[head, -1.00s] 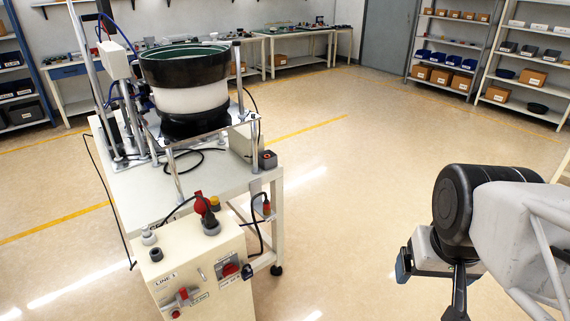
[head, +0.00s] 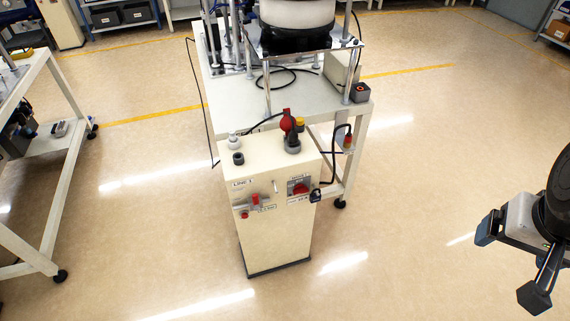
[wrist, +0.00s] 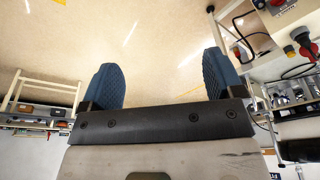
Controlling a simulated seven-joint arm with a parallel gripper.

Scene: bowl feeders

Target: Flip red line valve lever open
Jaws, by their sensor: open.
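A cream control cabinet (head: 276,233) labelled LINE 1 stands in the middle of the head view. On the left of its front panel is a small grey fitting with a red lever (head: 255,199), which looks like the line valve; its exact angle is too small to tell. A red rotary switch (head: 298,188) sits to its right, and a red-topped handle (head: 286,121) stands on the cabinet top. My gripper (head: 511,262) is at the right edge, far from the cabinet. The wrist view shows its two blue fingers apart and empty (wrist: 162,78).
A bench (head: 232,97) with the bowl feeder (head: 297,15) stands behind the cabinet. A black cable hangs beside the cabinet's right side. Another white-framed table (head: 62,160) is at left. The floor between cabinet and gripper is clear.

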